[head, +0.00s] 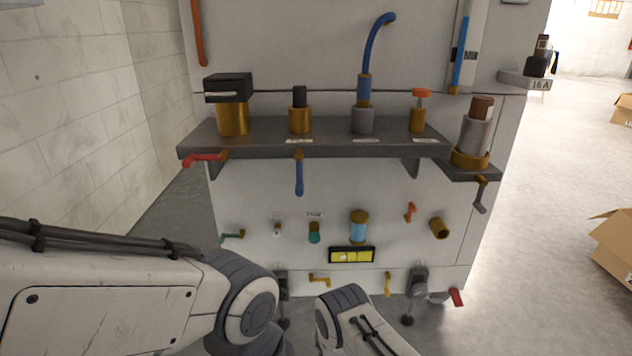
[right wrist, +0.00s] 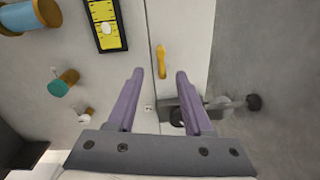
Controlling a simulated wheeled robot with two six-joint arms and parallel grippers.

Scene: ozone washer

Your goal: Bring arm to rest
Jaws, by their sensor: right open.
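My right gripper (right wrist: 160,75) is open in the right wrist view, its two purple fingers apart with nothing held between them. A small yellow handle (right wrist: 160,61) on the washer's pale front shows just beyond the fingertips; I cannot tell the exact distance. My left arm (head: 110,290) comes in from the left in the head view, low in front of the washer. The left gripper does not show. Another of my arm links (head: 352,315) shows at the bottom centre; the right gripper is hidden in the head view.
The washer's front (head: 285,190) carries a dark shelf (head: 265,137) with several brass and grey fittings.

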